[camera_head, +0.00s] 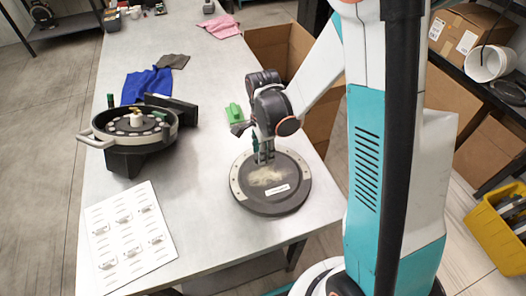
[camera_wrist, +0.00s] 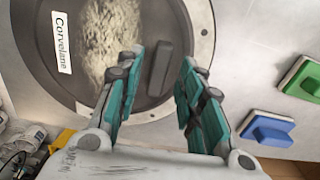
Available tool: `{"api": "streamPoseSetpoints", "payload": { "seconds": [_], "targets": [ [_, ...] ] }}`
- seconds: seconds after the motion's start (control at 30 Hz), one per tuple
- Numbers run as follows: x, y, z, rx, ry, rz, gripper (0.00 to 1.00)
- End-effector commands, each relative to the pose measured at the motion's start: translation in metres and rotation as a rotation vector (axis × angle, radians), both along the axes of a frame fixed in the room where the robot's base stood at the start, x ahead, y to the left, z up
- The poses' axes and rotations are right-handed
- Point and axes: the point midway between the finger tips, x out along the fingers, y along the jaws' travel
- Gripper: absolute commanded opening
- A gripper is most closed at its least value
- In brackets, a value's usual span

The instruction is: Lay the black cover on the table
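The black cover (camera_head: 292,190) is a round dark disc with a paler rim, a dusty patch and a small white label. It appears to lie flat on the table (camera_head: 205,215), near its right front edge. In the wrist view the cover (camera_wrist: 180,30) fills the upper left, with a raised black bar handle (camera_wrist: 161,68). My gripper (camera_head: 264,158) is over the far part of the cover. In the wrist view my gripper (camera_wrist: 163,62) is open, its fingers on either side of the handle with gaps visible. Finger height above the cover is unclear.
The open round seed meter housing (camera_head: 112,133) stands at left, before a blue cloth (camera_head: 147,84). A white sheet with small parts (camera_head: 130,240) lies at front left. A green block (camera_wrist: 300,78) and blue block (camera_wrist: 268,128) sit beside the cover. Cardboard boxes (camera_head: 283,45) stand behind.

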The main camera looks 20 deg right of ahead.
Motion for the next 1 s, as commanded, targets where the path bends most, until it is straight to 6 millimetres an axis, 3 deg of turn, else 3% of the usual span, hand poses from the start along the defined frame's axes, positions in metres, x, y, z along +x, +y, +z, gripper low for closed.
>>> {"api": "streamPoseSetpoints", "payload": {
  "seconds": [0.4,0.73,1.0],
  "targets": [
    [0.000,0.000,0.084,0.000,0.000,0.000,0.35],
    [-0.001,0.000,0.115,0.000,-0.008,0.018,0.35],
    [-0.026,-0.002,0.162,-0.017,-0.126,0.312,0.35]
  ]
}}
